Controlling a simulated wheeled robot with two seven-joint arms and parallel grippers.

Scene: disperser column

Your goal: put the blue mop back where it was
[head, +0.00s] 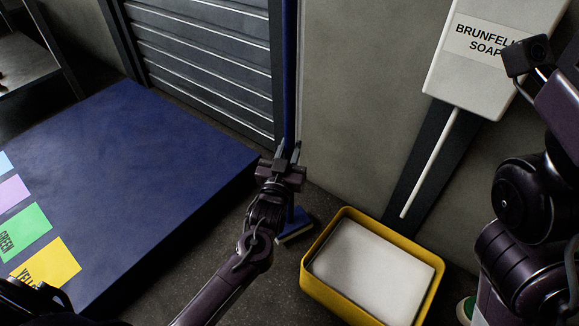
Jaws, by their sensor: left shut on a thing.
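The blue mop stands close to upright in front of the wall, beside the grey shutter. Its thin blue handle (291,70) runs up out of the top of the head view. Its blue head with a pale lower edge (294,226) is low down by the floor, partly hidden by my left arm. I cannot tell whether the head touches the floor. My left gripper (284,155) is shut on the handle above the mop head. My right arm is at the right edge, and I make out no right fingers.
A yellow tub (316,279) with a pale inside stands right of the mop head. A white Brunfelle soap dispenser (482,75) with a thin white rod hangs on the wall. A large blue platform (140,165) with coloured labels fills the left. Dark floor shows between platform and tub.

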